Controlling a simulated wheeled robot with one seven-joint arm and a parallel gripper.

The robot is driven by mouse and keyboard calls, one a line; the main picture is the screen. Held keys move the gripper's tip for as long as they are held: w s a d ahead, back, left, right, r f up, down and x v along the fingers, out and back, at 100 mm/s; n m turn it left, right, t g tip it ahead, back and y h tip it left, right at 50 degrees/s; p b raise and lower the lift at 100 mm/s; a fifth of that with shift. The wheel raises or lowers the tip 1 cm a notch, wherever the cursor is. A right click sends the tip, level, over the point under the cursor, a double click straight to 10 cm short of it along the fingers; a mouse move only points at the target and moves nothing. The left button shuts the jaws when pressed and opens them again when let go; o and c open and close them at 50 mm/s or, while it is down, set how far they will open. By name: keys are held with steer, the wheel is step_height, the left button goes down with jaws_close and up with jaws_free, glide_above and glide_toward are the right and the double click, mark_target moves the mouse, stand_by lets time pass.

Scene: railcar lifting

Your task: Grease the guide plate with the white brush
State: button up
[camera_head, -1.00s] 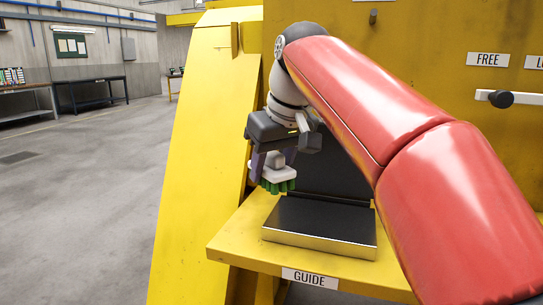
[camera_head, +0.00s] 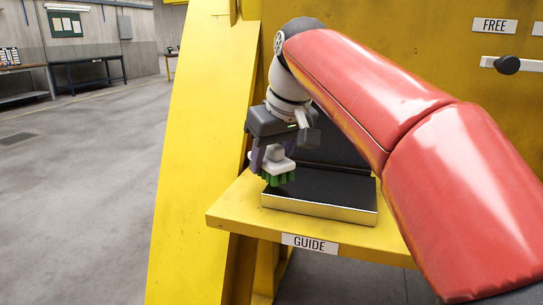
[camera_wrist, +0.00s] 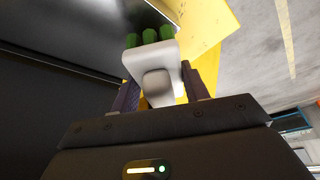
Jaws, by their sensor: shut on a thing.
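My gripper (camera_head: 268,158) is shut on the white brush (camera_head: 283,166), which has green bristles pointing down. In the wrist view the brush (camera_wrist: 150,68) sits between the two fingers, its green tufts at the far end. The guide plate (camera_head: 325,217) is a dark flat slab with a bright metal edge on the yellow ledge, above the GUIDE label (camera_head: 309,243). The bristles are over or beside the plate's left back end; I cannot tell whether they touch it. The plate (camera_wrist: 60,70) fills the left of the wrist view as a dark surface.
The yellow ledge (camera_head: 232,212) carries the plate and joins a yellow wall (camera_head: 420,60). Open grey floor lies to the left, with workbenches (camera_head: 88,72) far back.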

mark_target(293, 161)
steer(key=shift+f+b, duration=0.75)
steer(key=shift+f, duration=0.25)
steer(key=shift+d, duration=0.15)
